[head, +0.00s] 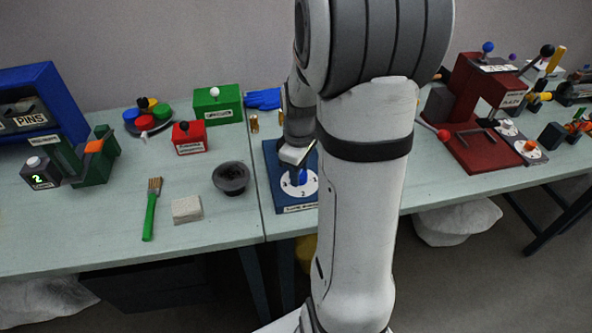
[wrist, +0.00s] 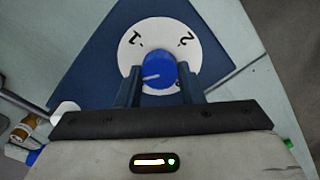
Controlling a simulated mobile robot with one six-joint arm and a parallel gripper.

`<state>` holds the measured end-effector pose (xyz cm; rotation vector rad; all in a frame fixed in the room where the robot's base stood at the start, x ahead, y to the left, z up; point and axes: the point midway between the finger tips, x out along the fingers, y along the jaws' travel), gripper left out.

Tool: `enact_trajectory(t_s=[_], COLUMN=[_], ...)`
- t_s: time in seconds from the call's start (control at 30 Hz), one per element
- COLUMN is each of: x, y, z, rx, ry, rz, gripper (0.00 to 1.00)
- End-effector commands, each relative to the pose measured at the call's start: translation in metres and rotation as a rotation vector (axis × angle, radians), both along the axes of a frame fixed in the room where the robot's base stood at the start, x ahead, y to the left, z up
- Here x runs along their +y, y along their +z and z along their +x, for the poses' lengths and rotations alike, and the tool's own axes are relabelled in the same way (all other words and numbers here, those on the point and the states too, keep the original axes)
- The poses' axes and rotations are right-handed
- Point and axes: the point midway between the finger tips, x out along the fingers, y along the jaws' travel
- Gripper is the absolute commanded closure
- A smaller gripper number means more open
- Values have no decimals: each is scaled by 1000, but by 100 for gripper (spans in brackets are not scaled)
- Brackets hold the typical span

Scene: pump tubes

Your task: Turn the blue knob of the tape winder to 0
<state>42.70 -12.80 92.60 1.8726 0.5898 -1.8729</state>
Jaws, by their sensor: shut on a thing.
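The tape winder (head: 294,208) is a dark blue board on the table with a white numbered dial (head: 312,187) and a blue knob (head: 303,175). In the wrist view, the knob (wrist: 158,67) sits between the two dark fingers of my gripper (wrist: 160,84), which is shut on it. A short white mark on the knob points left and slightly toward the gripper. The dial (wrist: 150,30) shows a 1 at upper left and a 2 at upper right. The fingers cover its near part, and I cannot read a 0 there.
A dark round bowl (head: 231,178), a grey block (head: 186,209) and a green brush (head: 150,215) lie left of the winder. Red (head: 188,138) and green (head: 217,104) boxes stand behind. A red machine (head: 478,110) stands at right. My arm hides the table right of the winder.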

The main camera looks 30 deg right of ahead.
Motion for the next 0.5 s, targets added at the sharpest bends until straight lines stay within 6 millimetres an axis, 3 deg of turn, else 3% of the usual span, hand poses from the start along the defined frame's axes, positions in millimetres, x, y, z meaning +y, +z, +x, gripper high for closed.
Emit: enact_trajectory(t_s=[0.37, 0.5], x=[0, 0], y=[0, 0], z=[0, -1], rx=[0, 0], ry=[50, 176], rz=[0, 0], gripper=[93, 93])
